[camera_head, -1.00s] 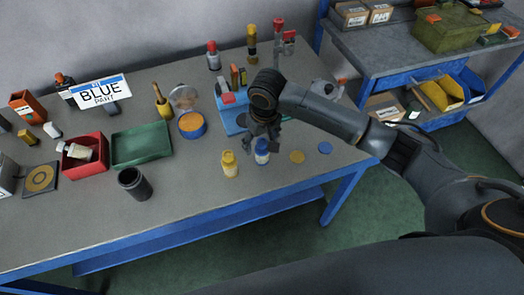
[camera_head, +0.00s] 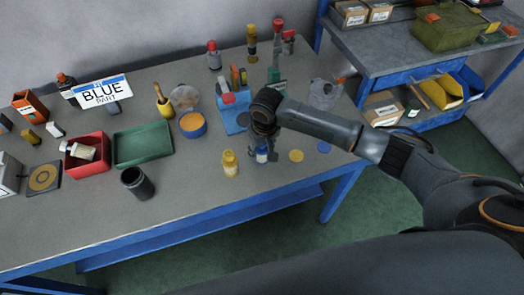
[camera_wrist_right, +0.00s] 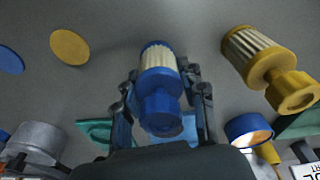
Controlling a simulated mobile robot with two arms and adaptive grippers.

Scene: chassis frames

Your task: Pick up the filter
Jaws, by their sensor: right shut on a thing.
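The blue filter (camera_head: 262,156) stands near the front edge of the workbench. It has a white pleated body and blue caps, and it shows upright between the fingers in the right wrist view (camera_wrist_right: 159,85). My right gripper (camera_head: 264,146) is shut on it from above and hides part of it in the head view. A yellow filter (camera_head: 230,164) stands apart, just left of it; the right wrist view shows it on the right (camera_wrist_right: 262,62). A sign (camera_head: 101,91) at the back left reads "BLUE PART". My left gripper is not in view.
A flat yellow disc (camera_head: 296,156) and a flat blue disc (camera_head: 324,147) lie right of the filters. A black cup (camera_head: 137,183), a green tray (camera_head: 142,146) and a red bin (camera_head: 86,154) stand to the left. A blue tool holder (camera_head: 232,116) stands behind my gripper.

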